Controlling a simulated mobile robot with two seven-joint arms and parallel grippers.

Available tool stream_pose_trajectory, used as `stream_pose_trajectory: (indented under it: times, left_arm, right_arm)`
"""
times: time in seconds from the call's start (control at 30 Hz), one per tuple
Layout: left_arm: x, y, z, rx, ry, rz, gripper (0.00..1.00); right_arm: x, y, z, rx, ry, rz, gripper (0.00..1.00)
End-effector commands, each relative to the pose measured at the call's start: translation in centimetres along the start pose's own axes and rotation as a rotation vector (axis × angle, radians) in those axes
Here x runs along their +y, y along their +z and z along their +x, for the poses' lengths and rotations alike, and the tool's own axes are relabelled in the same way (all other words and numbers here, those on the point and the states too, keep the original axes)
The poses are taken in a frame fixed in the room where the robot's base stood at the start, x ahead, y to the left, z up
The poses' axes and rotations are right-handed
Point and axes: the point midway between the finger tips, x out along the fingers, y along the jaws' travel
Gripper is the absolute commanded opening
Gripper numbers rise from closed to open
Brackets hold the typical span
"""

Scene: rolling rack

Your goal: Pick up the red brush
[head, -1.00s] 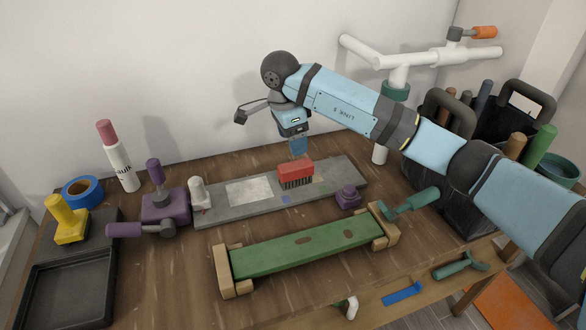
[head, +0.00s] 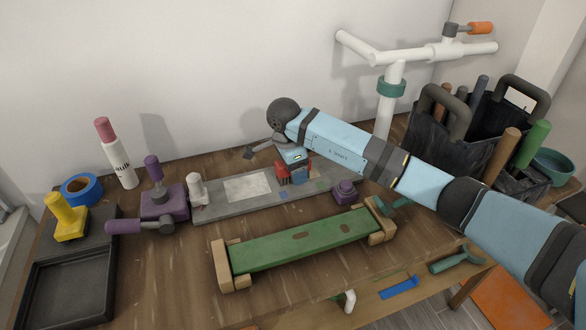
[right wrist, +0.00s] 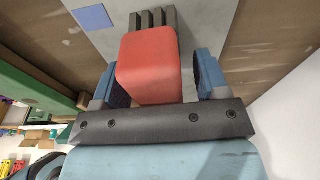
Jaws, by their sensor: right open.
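The red brush (head: 281,172) stands on the grey board (head: 225,206), partly hidden behind my right gripper in the head view. In the right wrist view the red brush (right wrist: 150,62) shows its red block and grey bristles, which point away from the gripper. My right gripper (head: 297,174) is lowered at the brush. In the wrist view its two blue fingers (right wrist: 160,78) are open, one on each side of the red block, with a visible gap on the right; the left finger is very close to it. My left gripper is in neither view.
A purple knob (head: 344,192) sits at the board's right end and a purple clamp (head: 162,205) at its left. A green bar on wooden blocks (head: 300,241) lies in front. Black bags with tools (head: 470,125) stand at right.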

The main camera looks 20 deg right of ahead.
Motion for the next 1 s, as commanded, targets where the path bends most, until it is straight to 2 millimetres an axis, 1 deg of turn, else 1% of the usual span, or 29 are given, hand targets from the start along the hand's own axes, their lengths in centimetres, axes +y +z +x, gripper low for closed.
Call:
stream_pose_trajectory:
  times: [0.27,0.87,0.9,0.97,1.0]
  left_arm:
    - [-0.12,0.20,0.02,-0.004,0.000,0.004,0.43]
    - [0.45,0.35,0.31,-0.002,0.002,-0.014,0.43]
    - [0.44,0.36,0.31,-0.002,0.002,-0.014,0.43]
    - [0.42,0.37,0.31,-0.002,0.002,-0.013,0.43]
    - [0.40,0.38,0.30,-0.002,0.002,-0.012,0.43]
  right_arm:
    - [-0.01,0.00,0.04,0.001,0.000,0.000,0.68]
    - [-0.01,0.04,0.44,0.001,0.000,0.001,0.68]
    - [-0.01,0.04,0.44,0.001,0.000,0.001,0.59]
    - [0.00,0.05,0.44,0.001,0.000,0.001,0.45]
    - [0.00,0.05,0.44,0.001,0.000,0.001,0.36]
